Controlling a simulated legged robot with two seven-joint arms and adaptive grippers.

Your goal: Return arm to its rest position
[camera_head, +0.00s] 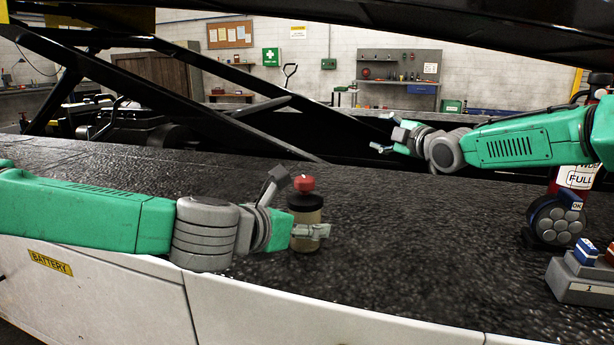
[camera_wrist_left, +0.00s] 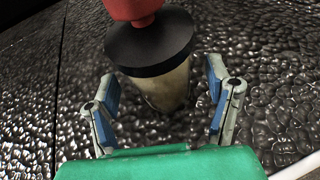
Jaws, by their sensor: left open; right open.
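My left gripper (camera_head: 293,206) is open low over the black textured belt surface (camera_head: 400,230). Its fingers stand on either side of a small tan jar (camera_head: 306,217) with a black lid and a red knob. The left wrist view shows the jar (camera_wrist_left: 165,84) upright between the spread blue-padded fingers, with gaps on both sides. My right gripper (camera_head: 387,133) is open and empty at the upper right, above the far side of the belt surface. Its arm comes in from the right edge.
At the right stand a dark round device (camera_head: 556,221), a red canister (camera_head: 577,178) marked FULL and a grey block (camera_head: 582,282) with blue and red parts on it. Dark beams (camera_head: 170,90) cross behind the belt. The middle of the belt is clear.

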